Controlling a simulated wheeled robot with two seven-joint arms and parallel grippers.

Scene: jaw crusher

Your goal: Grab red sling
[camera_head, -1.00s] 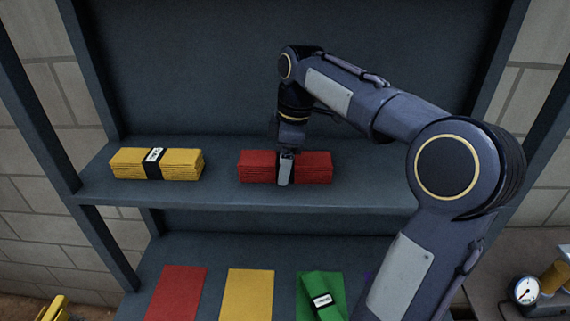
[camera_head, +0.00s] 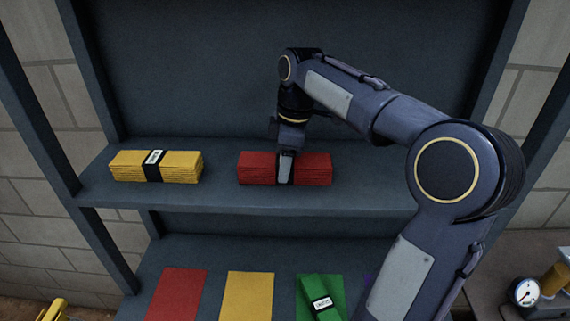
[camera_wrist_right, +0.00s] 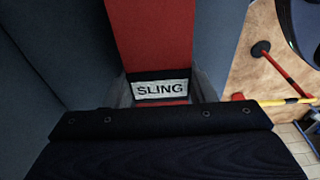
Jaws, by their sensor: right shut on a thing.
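The red sling (camera_head: 258,168) is a folded bundle with a dark band around its middle, lying on the upper shelf. My right gripper (camera_head: 285,170) reaches down onto it from above and is shut on its banded middle. In the right wrist view the red sling (camera_wrist_right: 155,35) runs up from between the fingers, and its white "SLING" label (camera_wrist_right: 161,89) shows between them. The sling appears to rest on the shelf still. My left gripper is in neither view.
A yellow folded sling (camera_head: 180,167) lies to the left on the same upper shelf (camera_head: 220,195). On the lower shelf are a red mat (camera_head: 175,295), a yellow mat (camera_head: 249,296) and a green sling (camera_head: 322,290). A pressure gauge (camera_head: 525,292) stands at the lower right.

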